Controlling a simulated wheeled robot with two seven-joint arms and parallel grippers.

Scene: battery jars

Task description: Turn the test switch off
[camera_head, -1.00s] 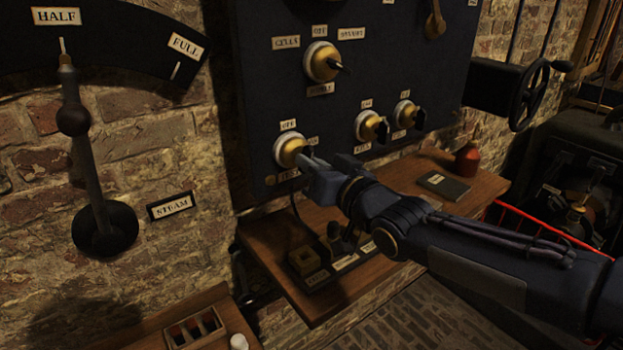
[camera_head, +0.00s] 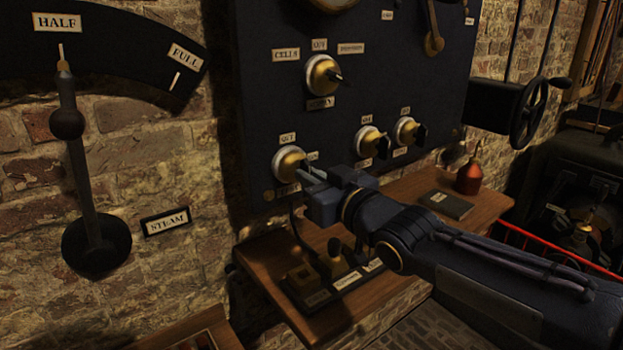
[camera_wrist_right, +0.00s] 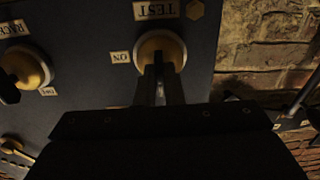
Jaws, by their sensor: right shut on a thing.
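The test switch (camera_head: 288,162) is a brass rotary knob on a pale round base, low at the left of the dark panel. An OFF label is above it, and my gripper partly covers the label at its right. In the right wrist view, the switch (camera_wrist_right: 161,47) appears upside down with TEST and ON labels. My right gripper (camera_head: 313,174) is shut on its dark handle, with the fingers (camera_wrist_right: 161,85) on either side. The fingers hide most of the handle, so its exact angle is unclear. My left gripper is not in view.
Two similar knobs (camera_head: 368,142) (camera_head: 406,131) sit to the right, and the cells knob (camera_head: 323,75) is above. A wooden shelf (camera_head: 265,250) below holds a notebook (camera_head: 445,204) and a red oil can (camera_head: 469,176). A large lever (camera_head: 82,165) stands at the left.

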